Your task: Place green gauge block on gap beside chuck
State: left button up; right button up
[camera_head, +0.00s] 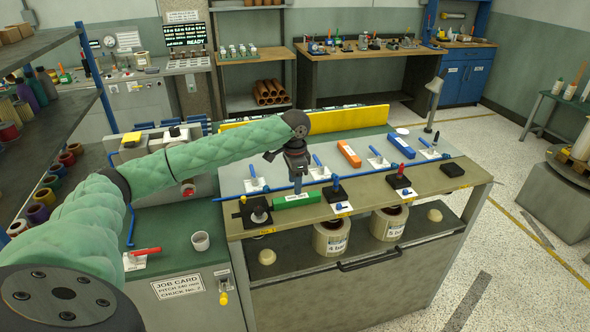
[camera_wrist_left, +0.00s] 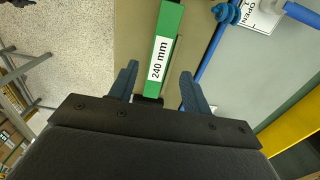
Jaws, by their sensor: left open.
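In the left wrist view the green block (camera_wrist_left: 168,22) carries a white "240 mm" label. My left gripper (camera_head: 298,184) points down at the block, with its fingers open. In the left wrist view the fingers (camera_wrist_left: 158,82) stand either side of the block's near end, with space on both sides. I cannot tell which fixture is the chuck. My right gripper is out of view.
An orange block (camera_head: 349,153) and a blue block (camera_head: 399,140) lie on the grey panel among levers. A blue rod (camera_head: 370,173) runs along the panel's front. A black fixture with a red knob (camera_head: 401,184) stands to the right.

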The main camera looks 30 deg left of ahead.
aim_at(295, 197)
pick_arm(q)
notch_tip(295, 197, up, 7)
jog(key=b, duration=0.2)
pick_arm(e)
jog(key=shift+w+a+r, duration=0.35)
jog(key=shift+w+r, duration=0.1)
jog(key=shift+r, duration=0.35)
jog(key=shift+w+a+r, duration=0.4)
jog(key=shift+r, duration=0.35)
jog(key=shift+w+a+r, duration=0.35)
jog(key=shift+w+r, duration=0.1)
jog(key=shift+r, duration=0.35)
pick_arm(q)
jog(key=shift+s, duration=0.1)
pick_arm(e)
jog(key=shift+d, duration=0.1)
